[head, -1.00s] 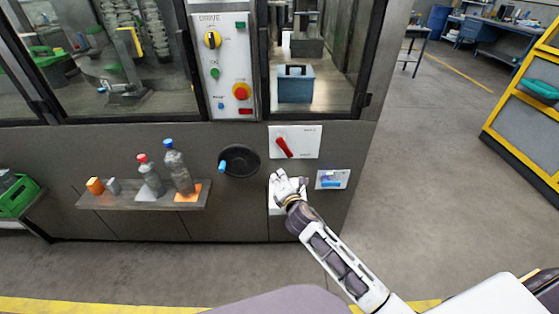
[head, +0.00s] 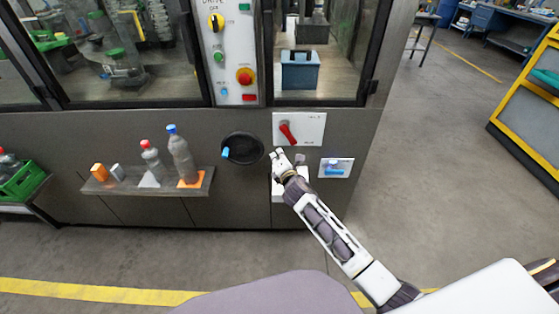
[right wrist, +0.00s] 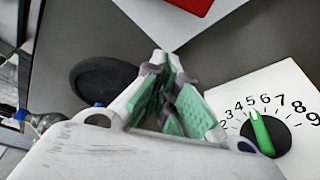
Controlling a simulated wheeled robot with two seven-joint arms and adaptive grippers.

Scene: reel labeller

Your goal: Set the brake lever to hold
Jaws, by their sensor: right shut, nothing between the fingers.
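The brake lever (head: 288,134) is a red handle on a white plate (head: 313,125) on the machine's grey front. It slants from upper left to lower right. The plate's small lettering is too blurred to read. In the right wrist view a red part (right wrist: 190,4) shows at the top edge, over a white plate. My right gripper (head: 279,154) is just below and left of the lever, apart from it. Its green-padded fingers (right wrist: 166,62) are shut and empty. My left gripper is not in view.
A black handwheel (head: 242,148) with a blue knob is left of the gripper. A numbered dial with a green pointer (right wrist: 262,132) is close by. A blue-handled plate (head: 336,168) is at right. A shelf (head: 130,190) holds bottles. The control panel (head: 232,50) is above.

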